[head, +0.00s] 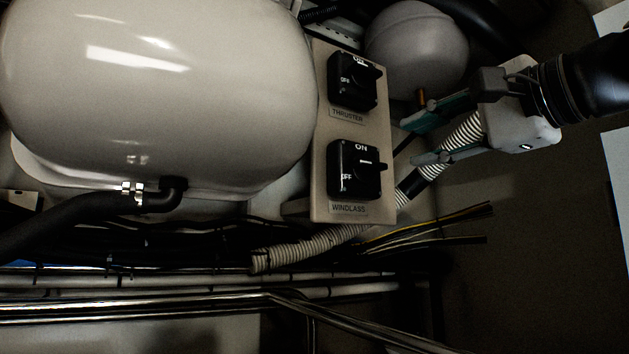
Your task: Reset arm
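My gripper (412,142) is at the right of the switch panel (322,125), its two fingers pointing left toward the panel's right edge. The fingers are spread apart with nothing held between them. A ribbed pale hose (465,133) shows between the fingers, seemingly behind them. The panel carries two black rotary switches: the thruster switch (353,82) above and the windlass switch (354,170) below. Each has ON marked at the top and OFF at the left. I cannot tell whether the fingertips are close to the panel in depth.
A large cream tank (160,90) fills the upper left, with a black hose (90,215) at its base. A smaller round grey tank (417,48) stands behind my gripper. Loose wires (440,232) stick out below the panel. Metal rails (150,305) cross the bottom. The lower right is dark and looks clear.

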